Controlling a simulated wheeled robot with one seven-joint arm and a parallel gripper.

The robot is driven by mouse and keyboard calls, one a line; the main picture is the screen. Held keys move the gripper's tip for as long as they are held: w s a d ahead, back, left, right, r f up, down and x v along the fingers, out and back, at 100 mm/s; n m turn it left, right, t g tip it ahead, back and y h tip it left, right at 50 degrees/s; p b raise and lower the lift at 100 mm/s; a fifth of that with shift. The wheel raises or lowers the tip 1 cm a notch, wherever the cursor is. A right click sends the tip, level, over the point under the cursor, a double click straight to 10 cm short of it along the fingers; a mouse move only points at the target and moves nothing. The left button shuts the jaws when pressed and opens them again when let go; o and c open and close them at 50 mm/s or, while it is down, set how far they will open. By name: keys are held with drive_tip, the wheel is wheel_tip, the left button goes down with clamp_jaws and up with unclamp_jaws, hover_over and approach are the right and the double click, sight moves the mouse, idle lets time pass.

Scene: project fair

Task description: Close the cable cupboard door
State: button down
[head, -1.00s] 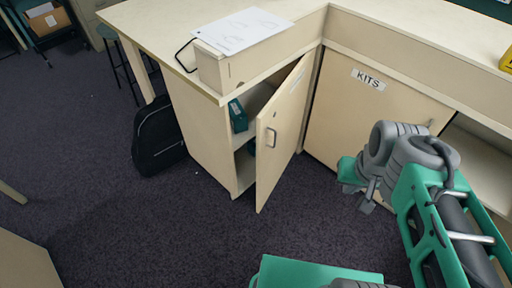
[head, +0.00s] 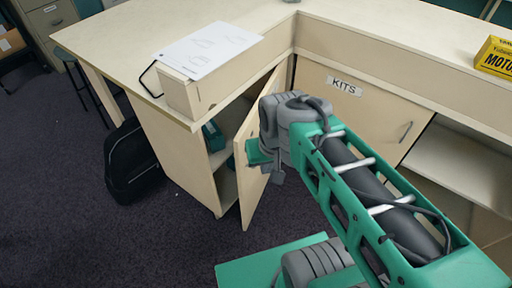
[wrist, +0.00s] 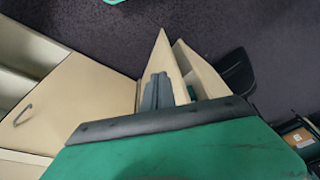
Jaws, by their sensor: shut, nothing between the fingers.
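The cream cable cupboard door (head: 250,193) stands ajar at the front of the corner cabinet (head: 185,150), hinged on the side near the KITS door. Part of its outer face and its handle are hidden behind my arm in the head view. My gripper (head: 277,178) is in front of the door's outer face. In the wrist view my gripper (wrist: 157,92) is shut and empty, its dark fingers overlapping the view of the door (wrist: 165,62). I cannot tell whether they touch it. A teal item (head: 212,136) shows inside the cupboard.
The door labelled KITS (head: 348,108) is shut at the right, beside an open shelf (head: 460,160). A black backpack (head: 130,165) stands on the floor left of the cabinet. Floor in front is clear.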

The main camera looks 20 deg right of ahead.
drive_tip(key=w+d+f+m+y, duration=0.4)
drive_tip(key=w+d+f+m, duration=0.75)
drive_tip(key=m, duration=1.15)
drive_tip(key=w+a+f, duration=0.4)
drive_tip(key=a+f, duration=0.3)
drive_tip(key=f, duration=0.2)
drive_tip(key=shift+f+g, duration=0.3)
drive_tip(key=shift+g, duration=0.1)
